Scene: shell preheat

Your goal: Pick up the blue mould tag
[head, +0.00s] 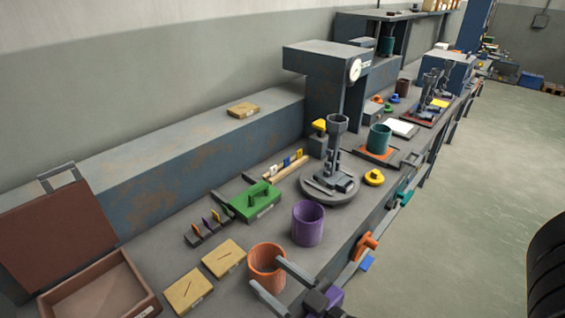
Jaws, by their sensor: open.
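The rack lies on the workbench behind the green block and left of the round stand. A second flat blue piece (367,263) shows at the bench's front edge, below an orange handle; I cannot tell what it is.
A green block (254,202), a purple cup (308,223) and an orange cup (267,266) stand in front of the rack. A dark round stand (328,197) with a tall post is to its right.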

